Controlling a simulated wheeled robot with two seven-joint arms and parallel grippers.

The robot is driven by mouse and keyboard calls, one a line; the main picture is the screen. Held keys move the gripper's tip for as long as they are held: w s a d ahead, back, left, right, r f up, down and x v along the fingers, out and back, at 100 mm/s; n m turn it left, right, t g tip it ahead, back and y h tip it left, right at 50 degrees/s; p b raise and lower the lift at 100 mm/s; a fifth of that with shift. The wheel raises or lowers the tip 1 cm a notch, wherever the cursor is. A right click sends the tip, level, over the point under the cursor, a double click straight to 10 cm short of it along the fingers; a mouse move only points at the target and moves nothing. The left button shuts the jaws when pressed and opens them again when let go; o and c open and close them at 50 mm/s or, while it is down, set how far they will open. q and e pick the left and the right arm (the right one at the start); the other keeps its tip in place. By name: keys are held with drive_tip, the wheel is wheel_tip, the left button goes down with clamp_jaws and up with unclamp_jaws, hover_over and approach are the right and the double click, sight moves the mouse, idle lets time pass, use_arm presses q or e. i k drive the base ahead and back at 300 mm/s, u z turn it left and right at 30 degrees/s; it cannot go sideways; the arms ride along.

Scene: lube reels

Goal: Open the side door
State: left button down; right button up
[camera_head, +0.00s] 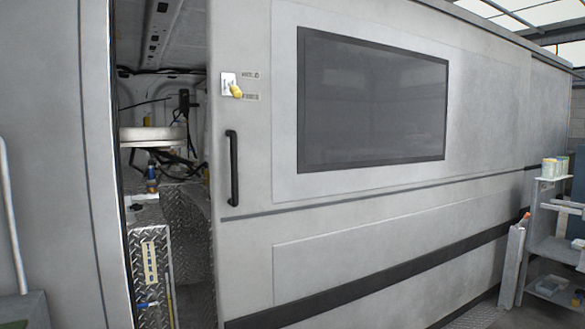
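The side door (255,200) is a light grey sliding panel with a dark window (372,102). It stands partly open, with a gap on its left side. A black vertical handle (233,168) is fixed near the door's left edge. Above it is a small white plate with a yellow knob (235,90) and two small labels. Neither of my grippers is in view, so I cannot see whether they are open or shut.
Through the gap I see a diamond-plate tank (150,262) with a label, a round pale reel (152,134) and dark hoses. A grey shelf (550,240) with containers stands at the far right. A pale bent pipe (10,215) stands at the left edge.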

sight(367, 169)
drive_tip(key=z, duration=0.6)
drive_tip(key=i, duration=1.5)
drive_tip(key=u, duration=0.8)
